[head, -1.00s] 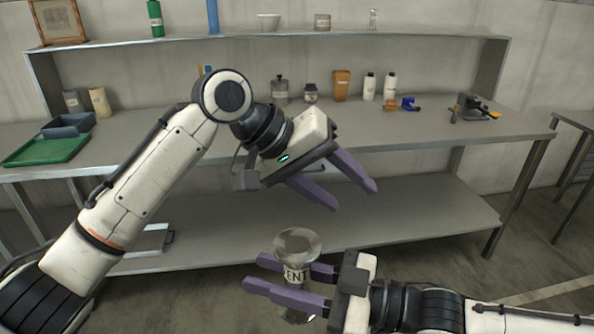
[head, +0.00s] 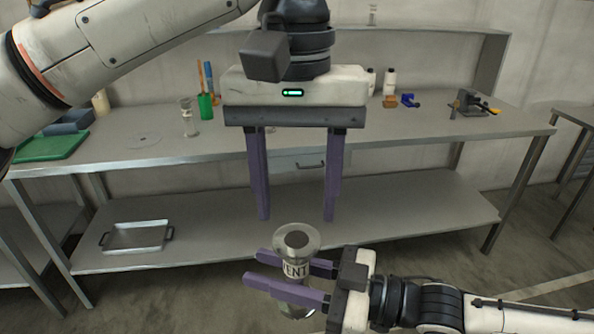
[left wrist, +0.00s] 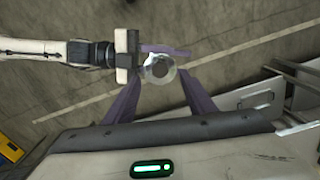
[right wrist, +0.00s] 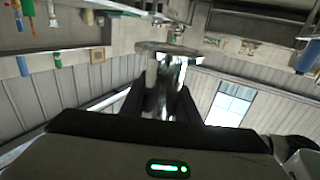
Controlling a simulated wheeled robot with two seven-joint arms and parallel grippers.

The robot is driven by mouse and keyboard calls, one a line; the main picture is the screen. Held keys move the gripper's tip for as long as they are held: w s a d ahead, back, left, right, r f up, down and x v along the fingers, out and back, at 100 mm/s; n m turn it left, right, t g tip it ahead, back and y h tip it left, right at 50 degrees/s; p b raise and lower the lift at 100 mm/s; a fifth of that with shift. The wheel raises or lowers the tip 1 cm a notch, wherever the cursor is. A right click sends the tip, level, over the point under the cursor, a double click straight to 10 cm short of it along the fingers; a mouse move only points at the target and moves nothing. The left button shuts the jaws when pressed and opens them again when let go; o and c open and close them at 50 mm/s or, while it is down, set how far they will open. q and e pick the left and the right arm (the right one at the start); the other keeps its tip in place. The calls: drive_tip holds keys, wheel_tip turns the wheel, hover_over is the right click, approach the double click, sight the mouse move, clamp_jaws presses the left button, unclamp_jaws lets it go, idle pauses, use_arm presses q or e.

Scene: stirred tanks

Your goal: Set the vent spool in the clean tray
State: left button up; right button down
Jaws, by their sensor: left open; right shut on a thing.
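The vent spool (head: 296,269) is a shiny metal spool with flanged ends and a "VENT" label. My right gripper (head: 256,268) is shut around its middle and holds it roughly upright in front of the bench. My left gripper (head: 296,218) is open and empty, pointing down just above the spool's top flange. In the left wrist view the spool (left wrist: 158,71) shows end-on between the open fingers; in the right wrist view it (right wrist: 170,70) stands between the shut fingers. A green tray (head: 48,147) lies on the bench at left; a metal tray (head: 136,237) sits on the lower shelf. No clean label is readable.
The bench (head: 400,140) holds a glass cylinder (head: 188,118), a green bottle (head: 205,106), a grey-blue bin (head: 70,122) and a clamp-like tool (head: 470,103). The lower shelf (head: 400,205) is mostly bare. My left arm hides part of the bench back.

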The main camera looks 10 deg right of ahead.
sight(298, 239)
use_arm(q)
wheel_tip(298, 239, down, 8)
drive_tip(key=shift+d+f, duration=0.1)
drive_tip(key=shift+f, duration=0.15)
drive_tip(key=c, duration=0.6)
drive_tip(key=shift+c, duration=1.4)
use_arm(e)
drive_tip(key=c, duration=1.3)
unclamp_jaws()
